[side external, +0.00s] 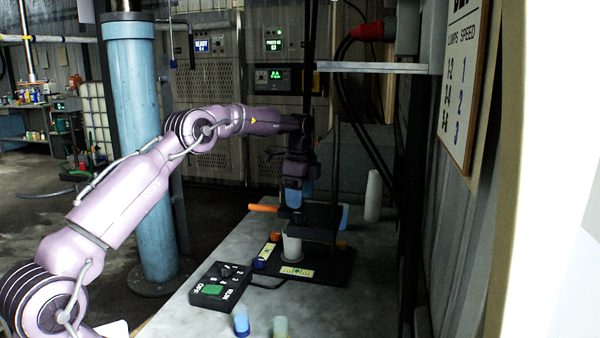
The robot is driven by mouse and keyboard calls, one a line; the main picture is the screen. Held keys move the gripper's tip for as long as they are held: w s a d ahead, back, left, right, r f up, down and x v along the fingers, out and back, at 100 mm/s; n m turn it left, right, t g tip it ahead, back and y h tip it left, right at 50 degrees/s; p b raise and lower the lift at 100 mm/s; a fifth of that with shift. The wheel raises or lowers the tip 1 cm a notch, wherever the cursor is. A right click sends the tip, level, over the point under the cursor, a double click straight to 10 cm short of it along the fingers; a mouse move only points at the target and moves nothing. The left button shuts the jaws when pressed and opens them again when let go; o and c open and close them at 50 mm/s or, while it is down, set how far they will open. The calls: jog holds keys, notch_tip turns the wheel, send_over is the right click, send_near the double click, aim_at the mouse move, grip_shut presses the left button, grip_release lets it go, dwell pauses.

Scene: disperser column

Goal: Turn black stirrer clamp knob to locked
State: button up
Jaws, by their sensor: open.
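My gripper (296,200) points down over the stirrer stand at the centre right. It is open, just above the dark clamp plate (318,217) on the upright rod (335,170). An orange handle (263,208) sticks out to the left of the clamp. The black clamp knob cannot be made out apart from the dark clamp and gripper, so its position and any contact with my fingers cannot be told. A pale beaker (292,247) stands below the clamp on the black base (320,266).
A blue-based cup (241,321) and a pale cup (280,327) stand at the front. A shelf (375,67) overhangs at right; a blue column (140,150) stands left.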

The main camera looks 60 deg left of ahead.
aim_at(303, 215)
notch_tip(303, 215, up, 8)
jog(key=shift+f, duration=0.1)
dwell(0.6)
jog(key=f+n, duration=0.1)
jog(key=d+f+n, duration=0.1)
jog(key=n, duration=0.1)
jog(key=f+n, duration=0.1)
jog(key=shift+d+f, duration=0.2)
jog(key=shift+d, duration=0.1)
jog(key=s+d+r+n+t, duration=0.1)
jog(key=s+d+r+n, duration=0.4)
jog(key=s+d, duration=0.5)
jog(key=s+d+r+n+t, duration=0.1)
jog(key=s+d+t, duration=0.1)
jog(key=s+d, duration=0.4)
jog(key=s+d+r+n+t, duration=0.1)
jog(key=s+d, duration=0.6)
jog(key=s, duration=0.7)
jog(key=shift+s+t, duration=0.3)
jog(key=shift+t, duration=0.5)
